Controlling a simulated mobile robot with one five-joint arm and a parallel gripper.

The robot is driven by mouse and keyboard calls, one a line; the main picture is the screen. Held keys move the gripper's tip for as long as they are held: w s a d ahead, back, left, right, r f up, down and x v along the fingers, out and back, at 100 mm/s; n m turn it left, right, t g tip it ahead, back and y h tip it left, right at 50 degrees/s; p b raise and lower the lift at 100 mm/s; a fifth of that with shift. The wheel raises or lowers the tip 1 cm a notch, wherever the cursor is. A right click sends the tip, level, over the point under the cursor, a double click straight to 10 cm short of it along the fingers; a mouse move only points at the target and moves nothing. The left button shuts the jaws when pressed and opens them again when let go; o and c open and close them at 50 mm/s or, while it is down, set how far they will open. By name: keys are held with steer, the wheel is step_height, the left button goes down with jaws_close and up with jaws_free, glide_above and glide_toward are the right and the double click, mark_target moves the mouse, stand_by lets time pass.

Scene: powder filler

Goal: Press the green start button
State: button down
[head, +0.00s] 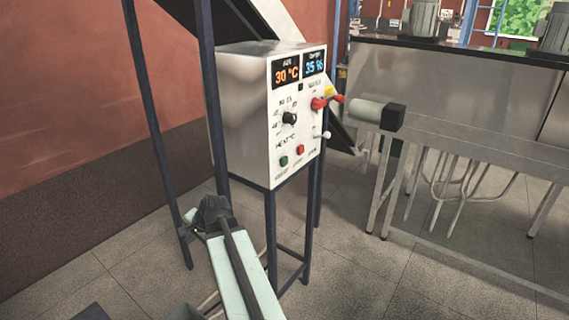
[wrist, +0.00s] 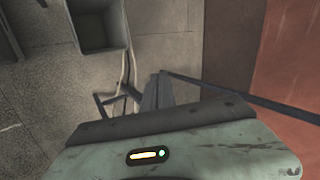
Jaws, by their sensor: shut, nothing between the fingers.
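The green start button (head: 283,161) is a small round knob at the lower left of the white control box's front panel (head: 272,133). A red button (head: 300,149) sits to its right. In the head view my arm is low in front of the stand, below and left of the panel, with its dark wrist end (head: 213,211) apart from the button. In the wrist view my gripper (wrist: 160,78) appears as narrow grey fingers close together, shut and empty, above the floor. The button is not in the wrist view.
The box stands on dark blue metal legs (head: 271,240). A metal counter (head: 470,90) is at the right. A red-brown wall (head: 60,80) is at the left. Open floor lies front right.

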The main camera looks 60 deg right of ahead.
steer(key=s+d+r+m+t+h, duration=0.25)
steer(key=d+m, duration=0.35)
steer(key=d, duration=0.6)
steer(key=m+h, duration=0.9)
steer(key=m, duration=0.8)
glide_toward(284, 161)
steer(key=s+d+f, duration=0.4)
steer(key=s+d, duration=0.3)
steer(key=d, duration=0.1)
steer(key=shift+a+r+t+y, duration=0.1)
steer(key=shift+a+t+y, duration=0.15)
steer(key=shift+t, duration=0.2)
steer(key=shift+w, duration=0.15)
steer(key=w, duration=0.8)
steer(key=shift+w, duration=0.35)
steer(key=shift+w, duration=0.45)
